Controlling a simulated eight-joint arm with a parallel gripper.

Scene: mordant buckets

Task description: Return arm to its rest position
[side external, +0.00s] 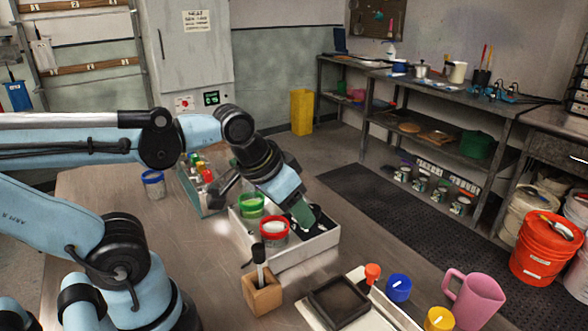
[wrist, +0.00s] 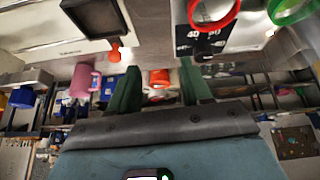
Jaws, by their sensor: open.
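My gripper (side external: 305,217) is tilted down over the right end of a white open box (side external: 295,252) in the side view. In the wrist view its two green fingers (wrist: 158,78) stand apart with nothing held between them. A jar with a green rim (side external: 250,204) and a jar with a red rim (side external: 274,231) stand in the box, left of the gripper. The red rim (wrist: 212,24) and green rim (wrist: 290,18) also show at the top of the wrist view. Whether the fingertips touch the box is unclear.
A wooden block with a dark-handled tool (side external: 262,294) stands before the box. A dark square dish (side external: 338,300), a blue-topped pot (side external: 399,288) and a pink mug (side external: 474,300) are to the right. A blue-rimmed jar (side external: 153,184) and a bottle tray (side external: 202,196) stand behind left.

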